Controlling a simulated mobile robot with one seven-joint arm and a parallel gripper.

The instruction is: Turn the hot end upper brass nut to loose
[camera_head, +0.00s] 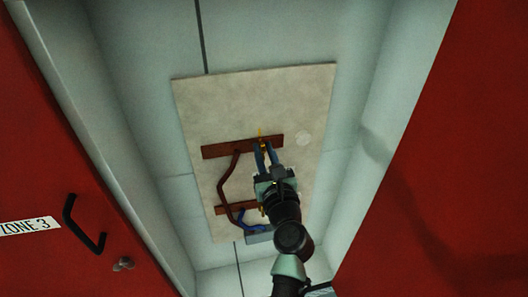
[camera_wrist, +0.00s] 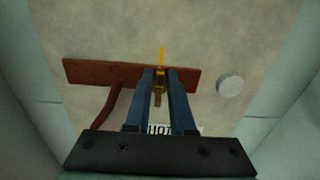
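A pale panel (camera_head: 200,110) carries an upper brown bar (camera_head: 225,149) and a lower brown bar (camera_head: 225,209). Brass fittings (camera_wrist: 158,88) sit at the upper bar, between my blue fingertips, with a thin yellow piece (camera_wrist: 161,56) standing out above. My gripper (camera_head: 264,149) reaches up to this bar with one finger on each side of the brass. The fingers are apart; whether they press on the nut cannot be told. A "HOT" label (camera_wrist: 160,129) shows partly between and behind the fingers. The lower fitting (camera_head: 262,211) is mostly hidden by my arm.
A brown hose (camera_head: 222,183) curves down left of my gripper, and a blue hose (camera_head: 242,219) lies lower. A pale round disc (camera_wrist: 230,86) is right of the fingers. Red walls flank the recess; the left one has a black handle (camera_head: 80,226) and a "ZONE 3" label (camera_head: 27,226).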

